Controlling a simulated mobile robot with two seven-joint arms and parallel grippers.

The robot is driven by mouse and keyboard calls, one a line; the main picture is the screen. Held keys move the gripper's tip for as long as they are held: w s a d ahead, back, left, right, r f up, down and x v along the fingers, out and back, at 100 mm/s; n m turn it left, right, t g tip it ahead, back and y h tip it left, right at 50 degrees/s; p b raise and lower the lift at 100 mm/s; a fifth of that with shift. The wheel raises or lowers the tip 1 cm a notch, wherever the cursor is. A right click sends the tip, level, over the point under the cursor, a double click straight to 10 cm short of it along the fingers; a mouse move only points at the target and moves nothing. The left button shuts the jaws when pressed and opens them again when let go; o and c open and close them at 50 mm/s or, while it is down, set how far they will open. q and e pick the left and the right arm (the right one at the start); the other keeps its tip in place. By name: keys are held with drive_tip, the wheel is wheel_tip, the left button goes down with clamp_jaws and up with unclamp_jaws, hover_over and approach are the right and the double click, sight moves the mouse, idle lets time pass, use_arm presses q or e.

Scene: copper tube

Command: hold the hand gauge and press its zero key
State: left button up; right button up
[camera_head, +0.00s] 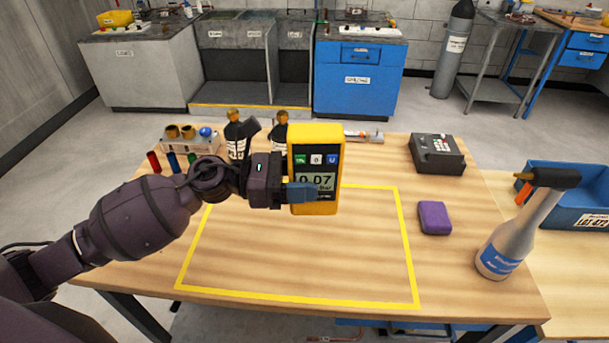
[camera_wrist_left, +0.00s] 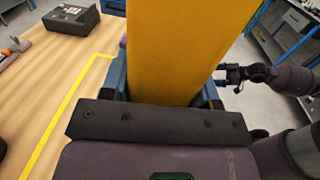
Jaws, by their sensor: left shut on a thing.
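The hand gauge (camera_head: 328,150) is yellow and upright above the table, its face towards the head camera. Its display (camera_head: 316,182) reads 0.07. Above the display is a row of three keys: a green one, the white zero key (camera_head: 316,160) marked 0, and a blue one. My left gripper (camera_head: 302,192) is shut on the gauge from the left, a blue finger across its lower front. In the left wrist view the gauge's yellow body (camera_wrist_left: 180,50) stands between the fingers. My right gripper (camera_wrist_left: 232,77) shows small beyond the gauge in that view, apart from it; its jaws are unclear.
A yellow tape outline (camera_head: 300,297) marks a clear area of the wooden table. A purple block (camera_head: 434,218), a black device (camera_head: 436,153) and a spray bottle (camera_head: 515,235) are to the right. A rack (camera_head: 190,145) and dark bottles (camera_head: 237,138) stand at the back left.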

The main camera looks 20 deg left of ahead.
sight(304, 208)
use_arm(q)
drive_tip(key=shift+f, duration=0.4)
use_arm(e)
drive_tip(key=shift+s+f, duration=0.15)
drive_tip(key=shift+f, duration=0.2)
use_arm(q)
drive_tip(key=shift+f+b, duration=0.5)
drive_tip(key=shift+b, duration=0.05)
drive_tip(key=shift+f+b, duration=0.55)
drive_tip(key=shift+f, duration=0.2)
use_arm(e)
drive_tip(key=shift+a+f, duration=0.1)
drive_tip(key=shift+f, duration=0.45)
use_arm(q)
drive_tip(key=shift+f+b, duration=0.4)
drive_tip(key=shift+f, duration=0.3)
use_arm(e)
drive_tip(key=shift+w+a, duration=0.1)
drive_tip(key=shift+w, duration=0.35)
use_arm(q)
drive_tip(key=shift+f+b, duration=0.7)
drive_tip(key=shift+f, duration=0.35)
use_arm(e)
drive_tip(key=shift+s+f, duration=0.3)
drive_tip(key=shift+f, duration=0.6)
